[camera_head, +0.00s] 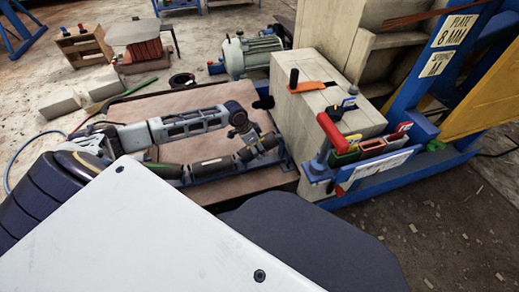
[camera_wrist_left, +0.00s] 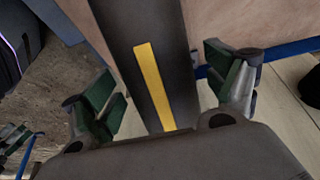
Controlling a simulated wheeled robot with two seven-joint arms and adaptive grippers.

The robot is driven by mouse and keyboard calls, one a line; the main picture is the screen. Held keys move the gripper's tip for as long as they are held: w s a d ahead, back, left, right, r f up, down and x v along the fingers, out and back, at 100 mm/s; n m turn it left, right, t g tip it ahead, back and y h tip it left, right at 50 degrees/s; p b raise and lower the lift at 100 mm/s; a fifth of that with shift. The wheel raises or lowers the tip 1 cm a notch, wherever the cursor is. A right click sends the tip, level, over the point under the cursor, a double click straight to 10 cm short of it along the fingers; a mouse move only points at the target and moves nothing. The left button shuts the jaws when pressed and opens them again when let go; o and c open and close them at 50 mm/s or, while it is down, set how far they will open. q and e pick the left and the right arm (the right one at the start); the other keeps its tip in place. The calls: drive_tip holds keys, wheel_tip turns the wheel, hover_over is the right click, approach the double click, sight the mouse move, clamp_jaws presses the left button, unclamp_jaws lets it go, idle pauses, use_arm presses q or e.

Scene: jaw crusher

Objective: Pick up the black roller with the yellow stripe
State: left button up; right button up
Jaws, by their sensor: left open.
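The black roller with the yellow stripe (camera_wrist_left: 155,84) fills the middle of the left wrist view, running away from the gripper. My left gripper (camera_wrist_left: 166,92) is open, with one green-padded finger on each side of the roller. Gaps show between the pads and the roller. In the head view my left gripper (camera_head: 258,148) is small, over the right part of a row of dark rollers (camera_head: 212,167) on the brown board. The yellow stripe cannot be made out clearly there. The roller's near end is hidden behind the gripper body. My right gripper is not in view.
A blue rail (camera_wrist_left: 286,50) runs beside the roller. In the head view, a beige block (camera_head: 335,110) with tools stands right of the brown board (camera_head: 115,118). A motor (camera_head: 252,54) stands behind. Floor at lower right is mostly clear apart from chips.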

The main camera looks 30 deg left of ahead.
use_arm(q)
drive_tip(key=shift+w+d+f, duration=0.1)
drive_tip(key=shift+w+f, duration=0.05)
drive_tip(key=shift+f, duration=0.2)
drive_tip(key=shift+c, duration=0.3)
drive_tip(key=c, duration=1.7)
drive_tip(key=shift+r, duration=0.1)
drive_tip(key=shift+c, duration=0.2)
drive_tip(key=shift+r, duration=0.15)
